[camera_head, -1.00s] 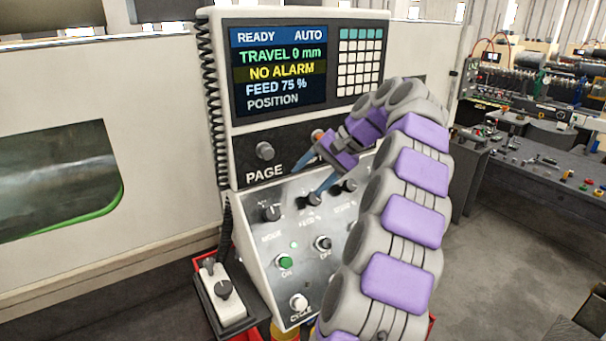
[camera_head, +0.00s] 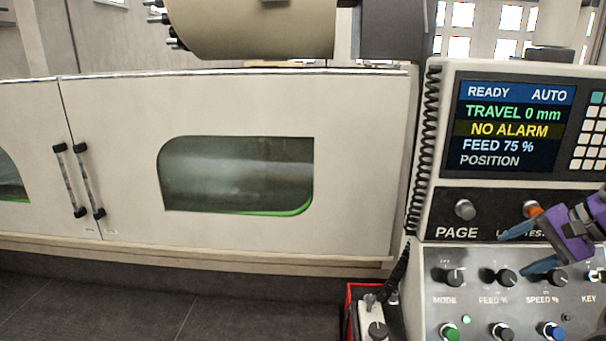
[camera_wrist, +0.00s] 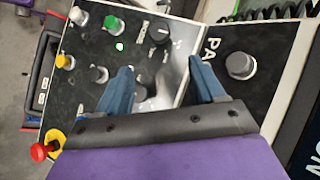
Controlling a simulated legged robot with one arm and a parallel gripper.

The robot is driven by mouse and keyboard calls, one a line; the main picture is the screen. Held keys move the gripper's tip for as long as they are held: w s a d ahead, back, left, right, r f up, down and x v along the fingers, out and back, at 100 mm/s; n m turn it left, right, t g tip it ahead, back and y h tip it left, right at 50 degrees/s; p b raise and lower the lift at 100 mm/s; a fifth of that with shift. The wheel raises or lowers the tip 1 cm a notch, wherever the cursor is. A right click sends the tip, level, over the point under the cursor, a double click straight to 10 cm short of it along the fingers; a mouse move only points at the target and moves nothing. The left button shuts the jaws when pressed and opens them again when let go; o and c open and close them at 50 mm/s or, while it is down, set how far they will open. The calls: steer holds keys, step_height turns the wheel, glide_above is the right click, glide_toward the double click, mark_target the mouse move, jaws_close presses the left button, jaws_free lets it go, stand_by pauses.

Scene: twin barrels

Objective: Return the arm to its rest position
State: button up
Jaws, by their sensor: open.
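My gripper (camera_head: 522,252) is at the right edge of the head view, in front of the control panel (camera_head: 437,262). Its two blue fingers are apart with nothing held between them. In the wrist view my gripper (camera_wrist: 160,82) also shows open, with the panel knobs beyond the fingertips. The feed knob (camera_head: 505,278) and the speed knob (camera_head: 557,279) are close to the lower finger in the picture. I cannot tell whether a fingertip touches the panel. Most of my arm is outside the head view.
The screen (camera_head: 510,125) reads READY, AUTO, NO ALARM and FEED 75 %. A white machine enclosure with a window (camera_head: 236,175) and door handles (camera_head: 78,180) fills the left. A pendant (camera_head: 376,328) sits at the panel's lower left. Dark floor (camera_head: 240,318) is clear in front.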

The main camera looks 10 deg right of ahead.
steer(key=w+a+f+n+g+b, duration=0.15)
steer(key=a+f+b, duration=0.35)
steer(key=a, duration=0.7)
steer(key=a+f+n+g+b, duration=0.2)
steer(key=a+f+n+b, duration=0.3)
steer(key=a, duration=0.6)
steer(key=s+a+f+n+g+h+b, duration=0.1)
steer(key=s+a+f+n+g+b, duration=0.15)
steer(key=s+a+f+b, duration=0.6)
steer(key=s+a+f+n+g+h+b, duration=0.1)
steer(key=s+a+f+h+b, duration=0.1)
steer(key=s+f, duration=0.7)
steer(key=s+a+f+n+g+h+b, duration=0.1)
steer(key=s+a+f+n+h+b, duration=0.1)
steer(key=s+f, duration=0.7)
step_height(320, 180, down, 6)
steer(key=shift+a+b, duration=0.9)
steer(key=shift+a, duration=0.35)
steer(key=shift+c, duration=0.2)
